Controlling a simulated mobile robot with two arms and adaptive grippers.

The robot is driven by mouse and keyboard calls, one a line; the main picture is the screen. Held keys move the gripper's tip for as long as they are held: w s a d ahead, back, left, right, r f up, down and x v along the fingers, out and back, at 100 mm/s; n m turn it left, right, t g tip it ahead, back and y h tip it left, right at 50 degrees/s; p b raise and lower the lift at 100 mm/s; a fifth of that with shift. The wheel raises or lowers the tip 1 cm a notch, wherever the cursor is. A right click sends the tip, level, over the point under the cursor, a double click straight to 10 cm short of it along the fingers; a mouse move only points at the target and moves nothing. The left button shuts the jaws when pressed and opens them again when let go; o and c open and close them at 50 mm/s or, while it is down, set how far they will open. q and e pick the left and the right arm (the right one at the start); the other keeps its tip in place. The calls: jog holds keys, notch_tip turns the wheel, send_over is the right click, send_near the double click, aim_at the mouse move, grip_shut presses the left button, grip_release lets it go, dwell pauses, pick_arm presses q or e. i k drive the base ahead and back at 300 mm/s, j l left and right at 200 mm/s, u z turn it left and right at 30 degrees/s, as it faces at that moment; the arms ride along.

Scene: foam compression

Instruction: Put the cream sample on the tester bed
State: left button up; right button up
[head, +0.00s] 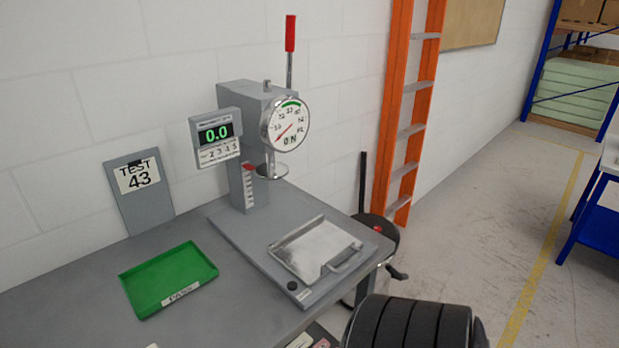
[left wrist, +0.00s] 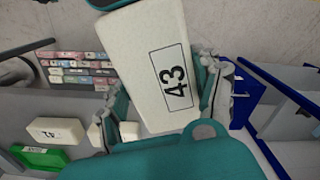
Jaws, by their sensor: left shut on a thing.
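The cream sample (left wrist: 150,40), a pale block with a "43" label, is held between the fingers of my left gripper (left wrist: 160,88) in the left wrist view. The gripper is shut on it. Neither the sample nor the left gripper's fingers show in the head view. The tester (head: 262,115) stands on the grey bench, with a dial and a display reading 0.0. Its bed (head: 315,250), a bare metal plate with a raised back edge and a front handle, sits forward of the round press foot (head: 272,171). My right gripper is in no view.
A green PASS tray (head: 170,278) lies empty left of the tester. A "TEST 43" board (head: 139,195) leans on the wall. In the left wrist view, a cream block labelled "42" (left wrist: 58,130) lies near several small blocks (left wrist: 80,68). An orange ladder (head: 408,110) stands right.

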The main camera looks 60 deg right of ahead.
aim_at(319, 248)
jog(key=k+z, duration=0.15)
jog(key=z, duration=0.25)
jog(key=k+l+z, duration=0.1)
jog(key=z, duration=0.3)
jog(key=k+l+z, duration=0.15)
jog(key=z, duration=0.2)
